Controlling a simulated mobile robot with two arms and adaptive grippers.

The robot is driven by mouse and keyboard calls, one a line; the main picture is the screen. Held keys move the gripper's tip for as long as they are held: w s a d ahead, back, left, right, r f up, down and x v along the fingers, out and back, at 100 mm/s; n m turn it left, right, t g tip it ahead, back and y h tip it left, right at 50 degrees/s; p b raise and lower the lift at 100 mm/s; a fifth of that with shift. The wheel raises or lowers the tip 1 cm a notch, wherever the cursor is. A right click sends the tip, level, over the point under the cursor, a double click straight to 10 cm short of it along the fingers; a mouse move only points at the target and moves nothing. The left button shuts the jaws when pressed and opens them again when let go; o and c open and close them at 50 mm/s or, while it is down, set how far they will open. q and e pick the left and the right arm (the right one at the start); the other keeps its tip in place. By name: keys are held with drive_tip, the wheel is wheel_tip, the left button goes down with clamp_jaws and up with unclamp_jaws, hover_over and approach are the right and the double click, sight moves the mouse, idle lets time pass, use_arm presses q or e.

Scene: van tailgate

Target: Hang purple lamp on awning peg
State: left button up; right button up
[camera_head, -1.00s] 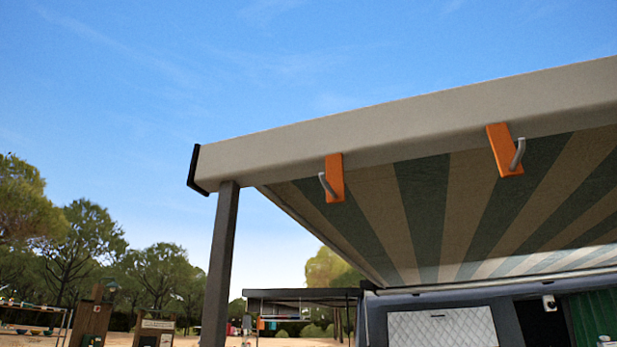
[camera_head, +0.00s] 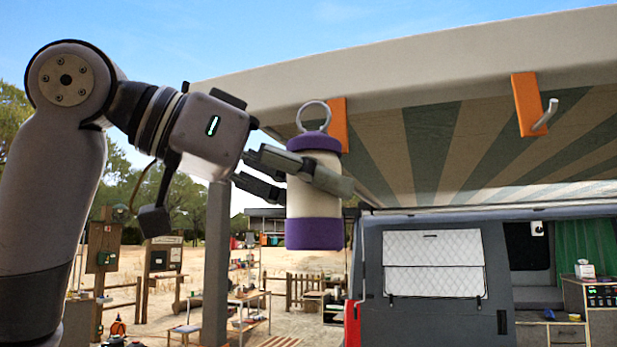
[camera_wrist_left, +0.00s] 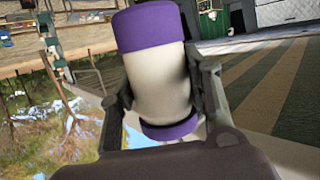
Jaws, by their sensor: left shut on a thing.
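The purple lamp (camera_head: 314,200) has a cream middle, purple ends and a grey ring (camera_head: 313,113) on top. My left gripper (camera_head: 312,178) is shut around its middle and holds it upright in the air. The lamp also fills the middle of the left wrist view (camera_wrist_left: 157,75) between the fingers (camera_wrist_left: 160,95). Behind the ring is the left orange peg block (camera_head: 337,116) on the awning edge; its metal peg is hidden by the lamp. The right orange block (camera_head: 526,104) carries a grey peg (camera_head: 546,115) and is empty. My right gripper is out of view.
The pale awning beam (camera_head: 430,62) runs across above, with the striped canopy (camera_head: 470,140) behind it. A dark post (camera_head: 217,260) stands left of the lamp. The van (camera_head: 430,275) is at the right. Open air lies between the lamp and the right peg.

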use_arm(q)
drive_tip(key=w+d+f+p, duration=0.1)
drive_tip(key=w+d, duration=0.1)
drive_tip(key=w, duration=0.4)
drive_tip(key=shift+w+f, duration=0.2)
drive_tip(key=shift+w, duration=0.1)
idle(0.5)
drive_tip(key=shift+d, duration=0.1)
idle(0.4)
drive_tip(key=o, duration=1.4)
drive_tip(key=v, duration=1.2)
